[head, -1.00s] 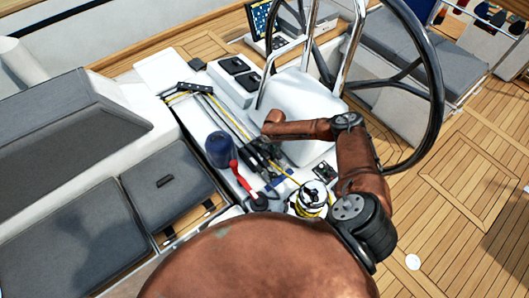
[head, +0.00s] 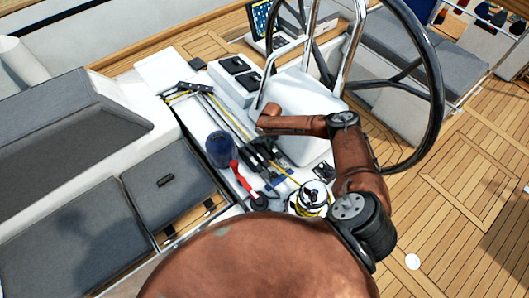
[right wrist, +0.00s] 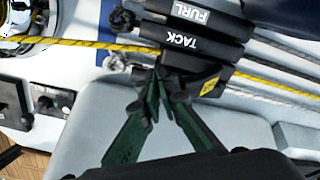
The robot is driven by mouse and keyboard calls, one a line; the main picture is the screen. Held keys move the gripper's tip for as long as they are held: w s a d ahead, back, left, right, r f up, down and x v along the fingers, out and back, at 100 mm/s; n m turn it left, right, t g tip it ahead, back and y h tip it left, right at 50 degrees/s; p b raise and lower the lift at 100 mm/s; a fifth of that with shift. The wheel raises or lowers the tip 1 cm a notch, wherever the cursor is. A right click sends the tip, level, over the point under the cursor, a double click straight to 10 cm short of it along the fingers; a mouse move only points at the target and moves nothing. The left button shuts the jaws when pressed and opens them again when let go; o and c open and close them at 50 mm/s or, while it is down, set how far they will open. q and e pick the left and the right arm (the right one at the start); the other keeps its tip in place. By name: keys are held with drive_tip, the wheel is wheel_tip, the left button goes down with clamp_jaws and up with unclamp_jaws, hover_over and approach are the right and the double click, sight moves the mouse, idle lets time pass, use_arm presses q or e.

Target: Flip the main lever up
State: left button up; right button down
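The bank of black rope-clutch levers (head: 262,152) sits on the white console in the head view, partly hidden by my right forearm. In the right wrist view two black levers show close up, labelled FURL (right wrist: 190,14) and TACK (right wrist: 190,43). I cannot read a MAIN label in either view, so I cannot tell which lever is the main one. My right gripper (right wrist: 156,84) has its green fingers closed together at the tips, just below the TACK lever's end. I see nothing between the fingertips. My left gripper is not in view.
A winch (head: 312,197) with yellow rope is near my right arm. The black steering wheel (head: 437,90) rises to the right. Ropes run along the console.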

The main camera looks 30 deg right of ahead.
drive_tip(key=shift+w+r, duration=0.85)
idle(0.4)
drive_tip(key=shift+w+r, duration=0.5)
drive_tip(key=shift+w, duration=0.4)
drive_tip(key=shift+s+r+p, duration=0.2)
drive_tip(key=shift+s+p, duration=0.4)
drive_tip(key=shift+p, duration=0.3)
drive_tip(key=shift+s+d+f+p, duration=0.1)
drive_tip(key=shift+s+d+p, duration=0.05)
drive_tip(key=shift+s+p, duration=1.5)
